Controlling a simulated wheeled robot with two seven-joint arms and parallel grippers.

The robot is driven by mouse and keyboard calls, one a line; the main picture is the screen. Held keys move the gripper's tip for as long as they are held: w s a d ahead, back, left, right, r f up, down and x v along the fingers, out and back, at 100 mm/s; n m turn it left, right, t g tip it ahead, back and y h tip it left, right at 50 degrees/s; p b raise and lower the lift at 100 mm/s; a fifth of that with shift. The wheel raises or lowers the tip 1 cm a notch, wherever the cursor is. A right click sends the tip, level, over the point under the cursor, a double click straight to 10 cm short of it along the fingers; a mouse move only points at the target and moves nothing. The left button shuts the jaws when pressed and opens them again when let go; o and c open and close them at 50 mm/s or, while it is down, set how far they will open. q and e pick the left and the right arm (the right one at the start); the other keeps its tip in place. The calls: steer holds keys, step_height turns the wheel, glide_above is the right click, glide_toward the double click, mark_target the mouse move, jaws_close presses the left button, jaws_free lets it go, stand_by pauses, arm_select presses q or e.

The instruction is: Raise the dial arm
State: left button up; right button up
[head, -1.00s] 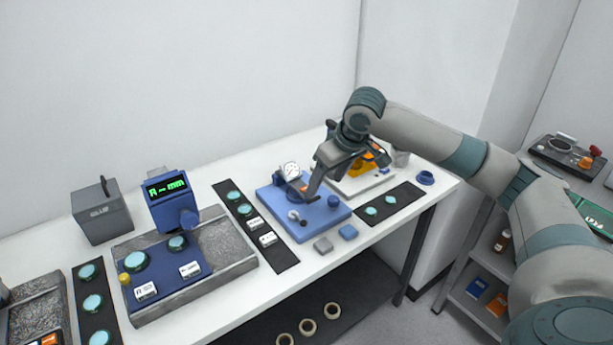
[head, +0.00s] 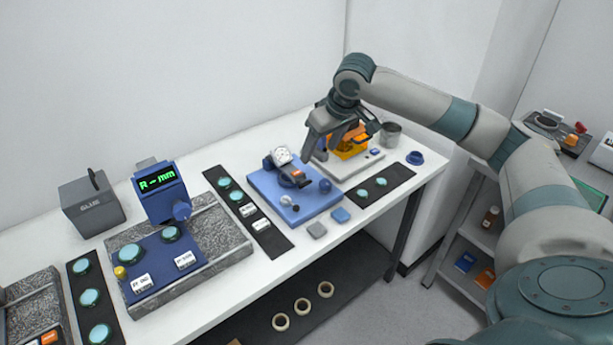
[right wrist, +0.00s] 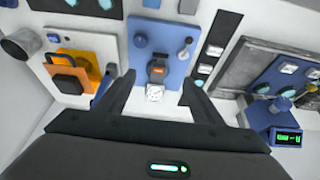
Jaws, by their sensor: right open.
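The dial gauge (head: 282,155) has a round white face and sits on an arm at the back of a blue base plate (head: 312,208). An orange-marked dark part (head: 298,178) lies beside it on the plate. In the right wrist view the dial face (right wrist: 155,93) shows between the fingers, below the dark part with the orange mark (right wrist: 158,70). My right gripper (head: 322,152) is open and empty, above the back right of the blue plate, apart from the dial; its spread fingers also show in the right wrist view (right wrist: 155,98). My left gripper is not in view.
An orange device (head: 347,146) stands on a pale base right of the blue plate, close to my right gripper. A grey cup (head: 391,133) is behind it. A blue display unit (head: 160,194) stands on a granite slab at left. Grey and blue blocks lie in front of the plate.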

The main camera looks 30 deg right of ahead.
mark_target(304, 182)
steer(key=p+x, duration=0.4)
steer(key=x, duration=0.9)
steer(key=shift+f, duration=0.35)
steer(key=shift+x, duration=0.75)
steer(key=c, duration=1.5)
